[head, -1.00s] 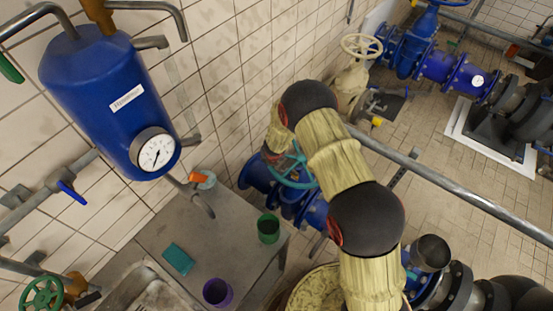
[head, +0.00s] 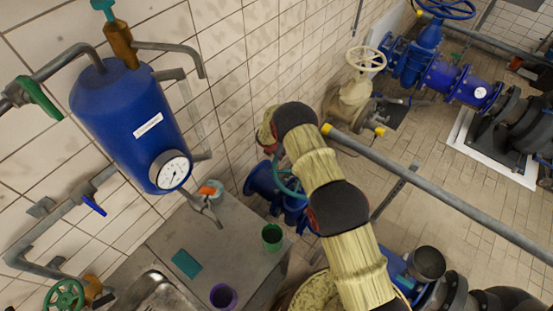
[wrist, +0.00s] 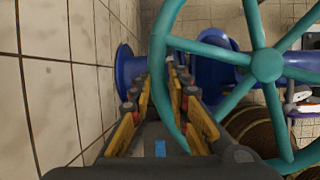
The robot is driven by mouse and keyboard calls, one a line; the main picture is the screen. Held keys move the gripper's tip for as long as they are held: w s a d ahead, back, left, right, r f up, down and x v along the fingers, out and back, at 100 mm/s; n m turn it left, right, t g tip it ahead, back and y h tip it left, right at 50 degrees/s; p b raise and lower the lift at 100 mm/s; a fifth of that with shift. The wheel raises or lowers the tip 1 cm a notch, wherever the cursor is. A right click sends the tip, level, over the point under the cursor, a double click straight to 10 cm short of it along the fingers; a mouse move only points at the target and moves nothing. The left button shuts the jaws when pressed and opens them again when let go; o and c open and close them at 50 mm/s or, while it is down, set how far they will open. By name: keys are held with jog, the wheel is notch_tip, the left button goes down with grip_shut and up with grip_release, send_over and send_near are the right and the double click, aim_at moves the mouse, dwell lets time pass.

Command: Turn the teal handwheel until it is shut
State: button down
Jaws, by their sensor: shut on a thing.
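The teal handwheel (wrist: 266,64) fills the right of the wrist view, with its hub and several spokes showing. My gripper (wrist: 161,85) has its two yellow-sided fingers on either side of the wheel's left rim and is shut on that rim. In the head view the handwheel (head: 279,182) sits on a blue valve (head: 262,180), and my arm covers much of it. The fingers are hidden from the head view.
A tiled wall (wrist: 70,70) runs close along the left of my gripper. A metal table (head: 225,245) holds a green cup (head: 272,237) and a purple cup (head: 223,296). A long grey pipe (head: 450,205) crosses on the right. A blue tank (head: 130,120) hangs at the left.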

jog(key=shift+w+d+m+b, duration=0.35)
jog(key=shift+w+m, duration=0.15)
jog(key=shift+m, duration=0.1)
jog(key=c, duration=1.7)
grip_release()
jog(key=shift+r, duration=0.1)
jog(key=v, duration=1.1)
jog(key=shift+a+r, duration=0.2)
jog(key=shift+r, duration=0.15)
